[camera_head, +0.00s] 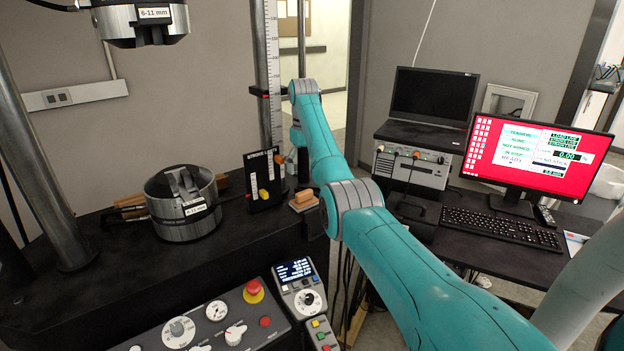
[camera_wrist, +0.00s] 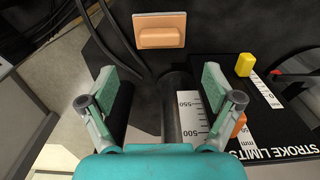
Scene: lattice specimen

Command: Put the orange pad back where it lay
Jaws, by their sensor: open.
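The orange pad (camera_head: 303,198) lies on the black machine table, just right of the stroke limits plate. In the wrist view the orange pad (camera_wrist: 160,30) shows a raised grip bar and lies flat at the top centre, beyond my fingertips. My gripper (camera_wrist: 160,80) is open and empty, its two fingers well apart and not touching the pad. In the head view the gripper itself is mostly hidden behind my teal arm, near the scale column.
The scale column (camera_head: 269,80) stands close to my gripper; its scale (camera_wrist: 192,118) shows between the fingers. The stroke limits plate (camera_head: 264,180) has yellow and orange stops. A steel grip (camera_head: 183,203) stands left of it. Cables (camera_wrist: 97,40) hang beside the pad. A control panel (camera_head: 215,325) is in front.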

